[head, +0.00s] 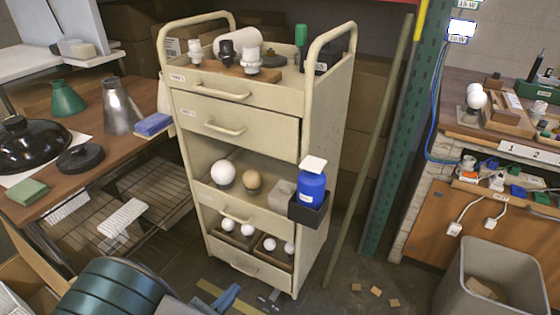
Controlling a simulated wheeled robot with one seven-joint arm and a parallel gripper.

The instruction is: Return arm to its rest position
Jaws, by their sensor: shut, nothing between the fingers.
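My gripper is not in view, and no part of it can be made out in the head view. The cream cart (232,131) stands upright in the middle, with a top tray, drawers and open shelves. On its top are a wooden board (232,70) with several bulb sockets, a white cylinder (236,40) and a green-capped bottle (301,36). A white ball (223,173) and a tan ball (252,179) sit on the middle shelf. A blue bottle (312,187) sits in a dark holder on the cart's right side.
A wooden table (105,135) with lampshades stands left. A workbench (500,150) with small parts and a grey bin (490,262) stand right. A pole (372,145) leans beside the cart. A dark teal ribbed drum (118,290) fills the lower left. Wood scraps (376,292) lie on the floor.

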